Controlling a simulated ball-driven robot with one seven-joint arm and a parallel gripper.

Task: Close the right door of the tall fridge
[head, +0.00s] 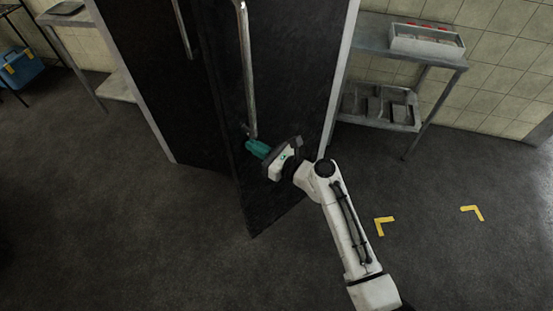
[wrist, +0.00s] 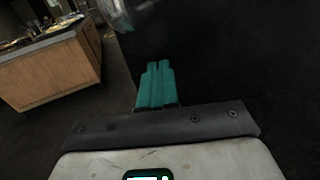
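The tall fridge is dark, with a pale side edge (head: 342,75). Its right door (head: 290,60) stands partly open, its lower free corner jutting out over the floor. The door's long metal handle (head: 247,75) runs vertically near the free edge. My gripper (head: 251,143) is by the handle's lower end, in front of the door; I cannot tell whether it touches. In the wrist view my gripper's teal fingers (wrist: 155,84) are together with nothing visible between them. A shiny metal piece, seemingly the handle (wrist: 126,12), shows above them, beside the dark door (wrist: 230,60).
The fridge's left door (head: 150,60) is beside the right one. A metal shelf unit (head: 420,55) with trays stands right of the fridge, and a metal table (head: 68,20) stands left. A wooden counter (wrist: 50,75) shows in the wrist view. The front floor is clear.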

